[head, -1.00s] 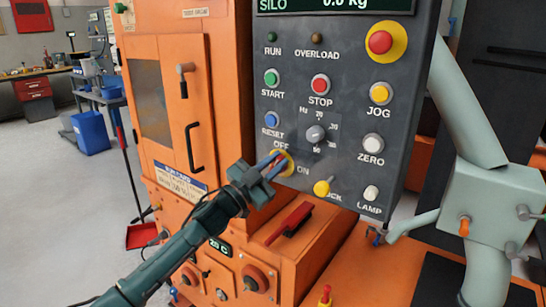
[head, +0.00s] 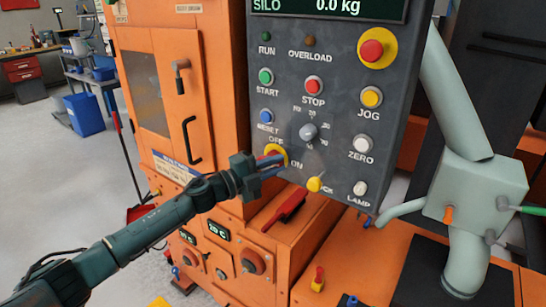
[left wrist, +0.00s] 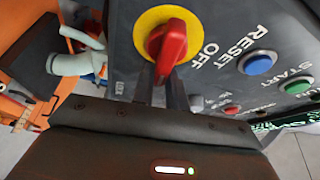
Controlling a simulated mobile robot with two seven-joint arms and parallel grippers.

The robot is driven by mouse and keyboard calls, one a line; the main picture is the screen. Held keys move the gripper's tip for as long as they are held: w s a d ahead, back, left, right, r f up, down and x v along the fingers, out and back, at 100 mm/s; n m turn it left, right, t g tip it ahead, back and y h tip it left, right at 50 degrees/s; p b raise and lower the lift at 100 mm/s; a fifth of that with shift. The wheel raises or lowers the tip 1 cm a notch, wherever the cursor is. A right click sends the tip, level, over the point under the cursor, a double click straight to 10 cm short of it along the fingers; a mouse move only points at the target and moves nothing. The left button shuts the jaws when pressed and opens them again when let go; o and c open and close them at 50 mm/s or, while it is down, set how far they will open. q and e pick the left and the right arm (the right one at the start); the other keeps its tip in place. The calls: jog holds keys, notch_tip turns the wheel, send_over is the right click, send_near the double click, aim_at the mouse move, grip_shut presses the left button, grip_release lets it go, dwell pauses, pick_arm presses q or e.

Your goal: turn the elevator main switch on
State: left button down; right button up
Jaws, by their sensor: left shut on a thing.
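The main switch is a red knob on a yellow disc (head: 280,154) at the lower left of the grey control panel (head: 330,90), between the labels OFF and ON. My left gripper (head: 269,164) is at this switch, its fingers reaching in from the left. In the left wrist view, the red knob (left wrist: 170,45) stands in front of its yellow disc, and the left gripper (left wrist: 162,85) is shut on it. The OFF label is beside the disc there; the ON label is hidden. The fingers partly cover the knob in the head view. My right gripper is not in view.
A yellow lock knob (head: 314,185) and the white lamp knob (head: 360,188) sit to the right of the switch. A red-handled lever (head: 286,208) is below on the orange machine. A grey pipe box (head: 475,190) stands at the right.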

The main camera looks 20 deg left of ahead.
pick_arm(q)
jog(key=shift+f+m+g+y+p, duration=0.25)
jog(key=shift+m+p, duration=0.35)
jog(key=shift+m, duration=0.4)
jog(key=c, duration=1.4)
grip_release()
jog(key=b+v, duration=0.2)
jog(key=v, duration=1.1)
jog(key=shift+b, duration=0.35)
jog(key=shift+r, duration=0.1)
